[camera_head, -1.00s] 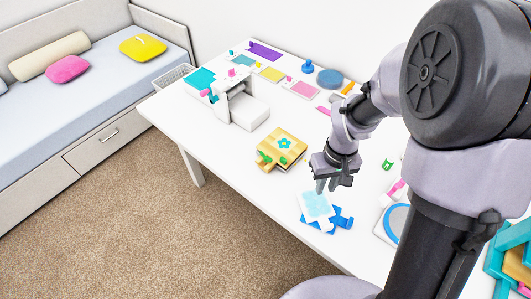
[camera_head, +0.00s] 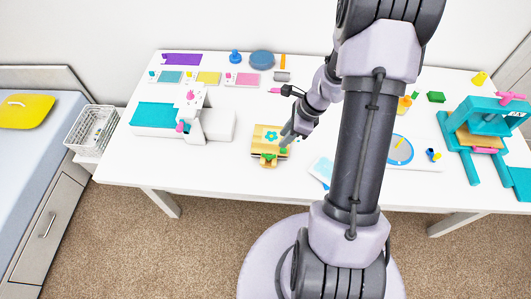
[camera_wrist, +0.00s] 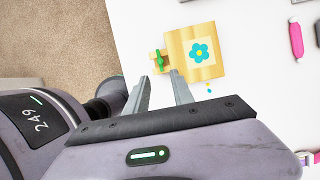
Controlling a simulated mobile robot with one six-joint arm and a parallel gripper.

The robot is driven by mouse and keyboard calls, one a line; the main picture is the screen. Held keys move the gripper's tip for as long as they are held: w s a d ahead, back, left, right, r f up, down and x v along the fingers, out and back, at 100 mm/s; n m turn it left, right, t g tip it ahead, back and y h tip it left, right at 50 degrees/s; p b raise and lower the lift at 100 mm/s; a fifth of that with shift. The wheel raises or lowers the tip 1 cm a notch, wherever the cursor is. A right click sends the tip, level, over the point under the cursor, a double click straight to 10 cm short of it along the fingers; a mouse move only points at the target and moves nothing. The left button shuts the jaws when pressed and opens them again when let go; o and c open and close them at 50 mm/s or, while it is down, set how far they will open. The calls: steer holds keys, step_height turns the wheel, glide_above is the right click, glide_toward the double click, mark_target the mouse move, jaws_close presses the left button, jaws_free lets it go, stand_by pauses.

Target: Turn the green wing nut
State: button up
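The wooden flower press (camera_head: 259,146), with a blue flower on its top, lies on the white table. It also shows in the wrist view (camera_wrist: 179,52). A green wing nut (camera_wrist: 158,62) sits on the small block at the press's left side in the wrist view. Small green parts show at the press's front edge in the head view (camera_head: 283,151). My gripper (camera_wrist: 158,83) is open and empty, its two fingers apart and pointing towards the nut, with no visible contact. In the head view my gripper (camera_head: 287,134) is close to the press's right side.
A white die-cutting machine (camera_head: 216,124) stands left of the press. A light blue card (camera_head: 321,168) lies to its right near the front table edge. A teal press (camera_head: 489,118) stands far right. Coloured pads and a blue round tin (camera_head: 262,59) line the back.

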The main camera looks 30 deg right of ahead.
mark_target(269, 154)
steer(key=b+x, duration=0.3)
steer(key=x, duration=0.8)
steer(key=shift+w, duration=0.1)
steer(key=shift+a, duration=0.1)
jaws_close()
